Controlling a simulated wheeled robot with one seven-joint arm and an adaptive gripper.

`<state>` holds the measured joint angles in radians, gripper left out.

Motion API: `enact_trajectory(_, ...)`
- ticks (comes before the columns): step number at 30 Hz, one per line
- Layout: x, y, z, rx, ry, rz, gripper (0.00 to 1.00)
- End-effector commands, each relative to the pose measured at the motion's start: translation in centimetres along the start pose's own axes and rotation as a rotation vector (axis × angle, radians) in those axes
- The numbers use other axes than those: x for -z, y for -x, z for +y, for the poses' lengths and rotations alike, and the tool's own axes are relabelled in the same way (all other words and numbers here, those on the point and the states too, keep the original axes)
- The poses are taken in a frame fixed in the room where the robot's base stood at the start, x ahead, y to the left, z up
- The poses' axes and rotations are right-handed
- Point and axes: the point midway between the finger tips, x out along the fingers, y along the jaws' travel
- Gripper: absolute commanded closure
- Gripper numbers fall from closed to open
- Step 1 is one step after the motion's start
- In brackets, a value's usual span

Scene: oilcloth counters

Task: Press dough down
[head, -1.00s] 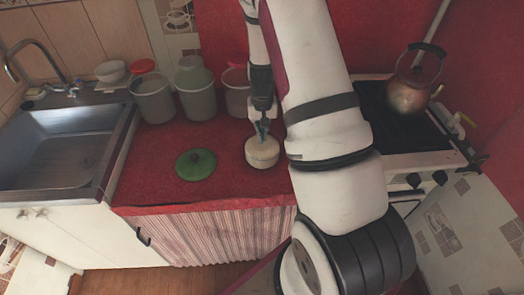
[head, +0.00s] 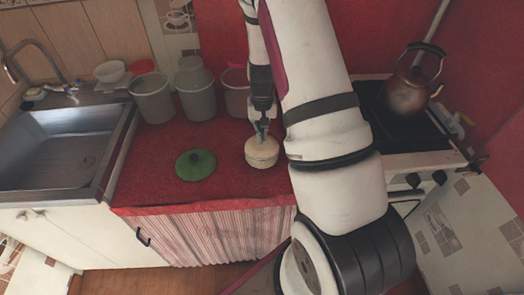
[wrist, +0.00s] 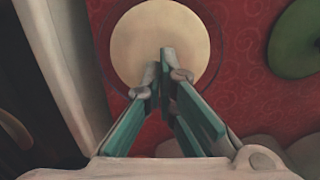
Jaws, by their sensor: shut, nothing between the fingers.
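The dough (head: 262,145) is a pale, round mass in a low round container (head: 262,161) on the red counter. In the wrist view the dough (wrist: 150,38) is a smooth cream disc, with the container's thin rim (wrist: 214,58) around it. My gripper (head: 262,134) points down at the dough from above. In the wrist view its teal fingertips (wrist: 160,62) are together and empty, over the near part of the disc. I cannot tell whether the tips touch the dough. The fingers hide a small part of it.
A green lid (head: 195,165) lies left of the container. Several grey canisters (head: 153,100) stand at the back. A metal sink (head: 60,150) is at the left; a stove with a copper kettle (head: 408,92) is at the right. The red counter's front left (head: 145,190) is clear.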

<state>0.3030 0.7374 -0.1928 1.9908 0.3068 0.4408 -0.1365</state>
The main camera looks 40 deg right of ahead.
Motion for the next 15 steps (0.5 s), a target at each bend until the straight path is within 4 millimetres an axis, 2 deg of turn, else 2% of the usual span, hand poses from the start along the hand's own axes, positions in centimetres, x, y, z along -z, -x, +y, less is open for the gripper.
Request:
enact_trajectory(8,0.0,-0.07,0.0,0.0,0.0,0.0,1.0)
enact_trajectory(15,0.01,-0.93,0.01,0.0,-0.001,-0.001,1.0)
